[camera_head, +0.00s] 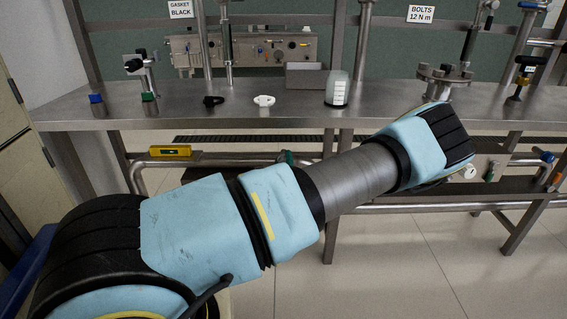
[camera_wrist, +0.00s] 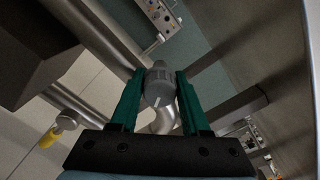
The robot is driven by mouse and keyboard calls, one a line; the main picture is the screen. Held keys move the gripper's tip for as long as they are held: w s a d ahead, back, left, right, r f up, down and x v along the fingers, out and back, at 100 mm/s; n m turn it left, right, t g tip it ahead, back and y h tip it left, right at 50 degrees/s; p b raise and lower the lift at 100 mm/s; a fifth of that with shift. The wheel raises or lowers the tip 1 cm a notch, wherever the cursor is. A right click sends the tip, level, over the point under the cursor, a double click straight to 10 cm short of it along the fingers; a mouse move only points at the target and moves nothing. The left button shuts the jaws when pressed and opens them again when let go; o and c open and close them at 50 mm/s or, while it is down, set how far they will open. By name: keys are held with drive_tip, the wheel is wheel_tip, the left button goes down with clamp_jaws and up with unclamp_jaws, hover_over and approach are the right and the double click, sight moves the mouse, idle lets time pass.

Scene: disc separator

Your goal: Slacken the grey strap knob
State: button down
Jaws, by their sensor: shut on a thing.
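The grey strap knob (camera_wrist: 159,88) shows in the wrist view, a ribbed round knob with a pale line on its face. My gripper (camera_wrist: 160,92) has its two green fingers on either side of the knob and is shut on it. The knob sits in front of a steel pipe that bends away below it. In the head view my blue and black arm reaches right to the table's lower front, and its end hides the gripper and the knob.
A yellow level (camera_head: 170,151) lies below. Pipes and valves run under the table.

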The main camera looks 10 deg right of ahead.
drive_tip(key=n, duration=0.7)
drive_tip(key=shift+f+b, duration=0.15)
drive_tip(key=shift+b, duration=0.25)
drive_tip(key=n, duration=0.4)
drive_tip(key=shift+b, duration=0.3)
drive_tip(key=n+b, duration=0.1)
drive_tip(key=n, duration=0.3)
drive_tip(key=shift+f+n, duration=0.1)
drive_tip(key=shift+n, duration=0.2)
drive_tip(key=n+b, duration=0.1)
drive_tip(key=n, duration=0.2)
drive_tip(key=shift+f+n, duration=0.1)
drive_tip(key=shift+n, duration=0.3)
drive_tip(key=n+b, duration=0.2)
drive_tip(key=n, duration=0.1)
drive_tip(key=shift+n, duration=0.3)
drive_tip(key=n+b, duration=0.2)
drive_tip(key=n, duration=0.1)
drive_tip(key=shift+d+f, duration=0.1)
drive_tip(key=shift+n+b, duration=0.9)
drive_tip(key=shift+n, duration=0.8)
drive_tip(key=shift+s, duration=0.1)
